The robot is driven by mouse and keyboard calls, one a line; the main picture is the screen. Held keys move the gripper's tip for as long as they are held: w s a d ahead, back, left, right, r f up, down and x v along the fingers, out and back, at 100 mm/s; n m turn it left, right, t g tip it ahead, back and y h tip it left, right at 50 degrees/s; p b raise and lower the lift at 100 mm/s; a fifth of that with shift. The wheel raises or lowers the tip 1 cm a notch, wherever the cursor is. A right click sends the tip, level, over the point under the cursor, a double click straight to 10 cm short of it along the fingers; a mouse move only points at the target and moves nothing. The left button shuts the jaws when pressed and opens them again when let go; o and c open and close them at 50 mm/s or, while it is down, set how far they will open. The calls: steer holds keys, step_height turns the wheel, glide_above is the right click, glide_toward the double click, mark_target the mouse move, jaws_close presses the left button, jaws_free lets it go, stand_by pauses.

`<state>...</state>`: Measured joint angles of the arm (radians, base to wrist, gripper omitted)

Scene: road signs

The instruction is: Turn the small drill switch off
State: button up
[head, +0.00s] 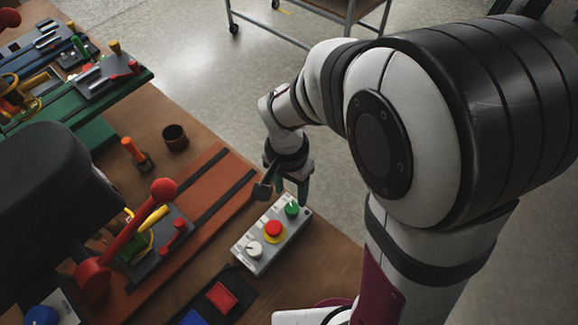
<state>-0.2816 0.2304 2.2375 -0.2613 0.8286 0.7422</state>
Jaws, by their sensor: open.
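A grey control box (260,257) lies on the brown table. It carries a white knob (254,249), a red button on a yellow ring (274,229) and a green button (292,210). I cannot tell which control, here or elsewhere, is the small drill switch. My gripper (283,194) is open, with its fingers spread above the green-button end of the box. I see nothing between the fingers, and I cannot tell whether they touch the box.
A red ball-topped lever (130,228) stands left of the box. A black pad with a red square (221,297) lies below-left. A large dark shape (45,190) hides the left side.

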step_height(320, 180, up, 9)
steer(key=shift+a, duration=0.15)
steer(key=shift+w, duration=0.1)
steer(key=s+d+n+y, duration=0.1)
steer(key=s+d, duration=0.3)
steer(key=s, duration=1.1)
steer(key=shift+d+r+n+y, duration=0.15)
steer(key=shift+r+n+y, duration=0.25)
steer(key=shift+y, duration=0.2)
